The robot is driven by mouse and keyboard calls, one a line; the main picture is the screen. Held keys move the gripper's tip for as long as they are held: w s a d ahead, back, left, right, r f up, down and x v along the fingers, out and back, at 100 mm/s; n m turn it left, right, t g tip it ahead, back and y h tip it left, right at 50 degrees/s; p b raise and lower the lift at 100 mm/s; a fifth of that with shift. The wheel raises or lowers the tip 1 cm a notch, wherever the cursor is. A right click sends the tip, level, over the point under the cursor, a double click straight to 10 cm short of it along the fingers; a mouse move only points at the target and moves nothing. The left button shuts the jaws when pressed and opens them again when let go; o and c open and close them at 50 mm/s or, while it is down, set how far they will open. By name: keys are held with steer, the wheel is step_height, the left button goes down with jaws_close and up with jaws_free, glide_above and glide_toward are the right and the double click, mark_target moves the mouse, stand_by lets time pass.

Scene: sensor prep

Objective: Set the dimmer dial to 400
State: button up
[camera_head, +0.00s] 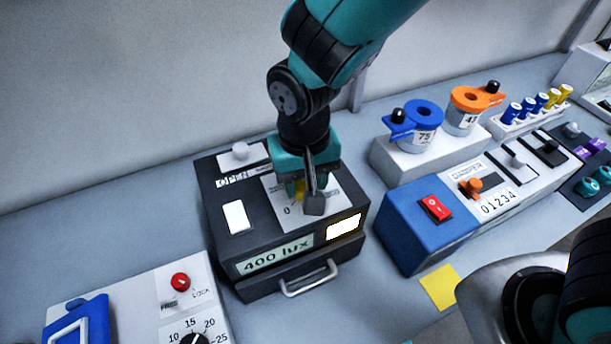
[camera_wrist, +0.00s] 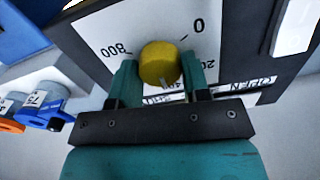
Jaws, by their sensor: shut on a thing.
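The dimmer dial (camera_wrist: 160,65) is a round yellow knob on a white scale plate (camera_wrist: 120,30) marked 0, 800 and partly hidden numbers. In the head view the dial (camera_head: 299,187) is mostly hidden behind my gripper. My gripper (camera_wrist: 162,75) is shut on the dial, with one teal finger on each side of it. The dial's pointer is not clear to see. The dial sits on top of a dark box (camera_head: 219,252), whose front display (camera_head: 275,254) reads 400 lux. A window beside the display (camera_head: 344,228) glows pale yellow.
The dark box also has a white slider (camera_head: 240,151) by the word OPEN and a front handle (camera_head: 309,281). A blue unit with a red switch (camera_head: 436,208) stands to the right. A white panel with a red knob (camera_head: 180,282) lies front left.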

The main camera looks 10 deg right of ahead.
mark_target(305, 182)
steer(key=shift+w+r, duration=0.15)
steer(key=o, duration=0.9)
step_height(305, 182, up, 17)
steer(key=shift+r+b, duration=0.15)
steer(key=shift+b, duration=0.9)
steer(key=s+d+f+n+y, duration=0.1)
steer(key=s+d, duration=0.2)
steer(key=s+d+f+n+y, duration=0.1)
steer(key=s+d+n, duration=0.1)
steer(key=s+d, duration=0.1)
steer(key=s+d+f+n+y, duration=0.2)
steer(key=s+d, duration=0.2)
steer(key=shift+s, duration=0.25)
